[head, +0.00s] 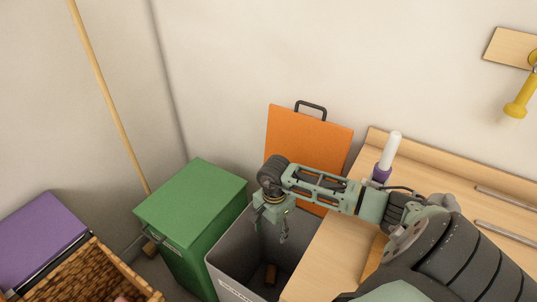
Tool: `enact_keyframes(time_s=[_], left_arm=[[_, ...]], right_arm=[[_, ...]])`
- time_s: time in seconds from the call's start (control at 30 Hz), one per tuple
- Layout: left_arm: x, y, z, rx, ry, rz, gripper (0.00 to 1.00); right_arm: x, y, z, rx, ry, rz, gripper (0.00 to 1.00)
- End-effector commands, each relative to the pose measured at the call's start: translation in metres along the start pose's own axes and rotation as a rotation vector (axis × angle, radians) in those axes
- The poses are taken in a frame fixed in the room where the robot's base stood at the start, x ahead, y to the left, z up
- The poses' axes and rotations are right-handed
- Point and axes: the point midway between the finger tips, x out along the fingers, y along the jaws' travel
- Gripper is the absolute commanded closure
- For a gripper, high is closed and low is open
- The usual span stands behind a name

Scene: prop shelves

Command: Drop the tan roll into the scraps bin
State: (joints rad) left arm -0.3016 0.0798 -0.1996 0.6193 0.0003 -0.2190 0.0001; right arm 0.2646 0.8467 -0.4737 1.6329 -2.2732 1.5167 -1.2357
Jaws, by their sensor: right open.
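The grey open-topped bin (228,283) stands between the green bin and the wooden bench; white lettering on its front is cut off and I cannot read it. A small tan-brown roll (270,274) lies inside it, low down against the inner wall. My right gripper (268,230) reaches over the bin from the right, fingers pointing down, open and empty. It is above the roll and apart from it. My left gripper is not in view.
A green lidded bin (190,205) stands left of the grey one. An orange panel with a black handle (300,135) stands behind it. The wooden bench (330,262) with a white-and-purple bottle (389,155) is at right. A wicker basket (85,277) and purple lid (40,240) are at left.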

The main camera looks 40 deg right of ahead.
Motion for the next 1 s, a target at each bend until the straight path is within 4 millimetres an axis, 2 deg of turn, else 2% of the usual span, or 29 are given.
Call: enact_keyframes(time_s=[0.3, 0.5, 0.67, 1.0], left_arm=[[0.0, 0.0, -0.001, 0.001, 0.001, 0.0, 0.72], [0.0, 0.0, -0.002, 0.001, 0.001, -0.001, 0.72], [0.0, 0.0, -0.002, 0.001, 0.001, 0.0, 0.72], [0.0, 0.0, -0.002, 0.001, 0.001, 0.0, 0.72]], right_arm=[[-0.068, -0.001, -0.001, -0.001, 0.004, -0.003, 0.46], [-0.096, -0.001, 0.0, 0.0, 0.002, -0.002, 0.46], [-0.103, 0.001, 0.0, 0.0, 0.002, 0.001, 0.46], [-0.103, 0.0, 0.0, 0.0, 0.001, 0.001, 0.46]])
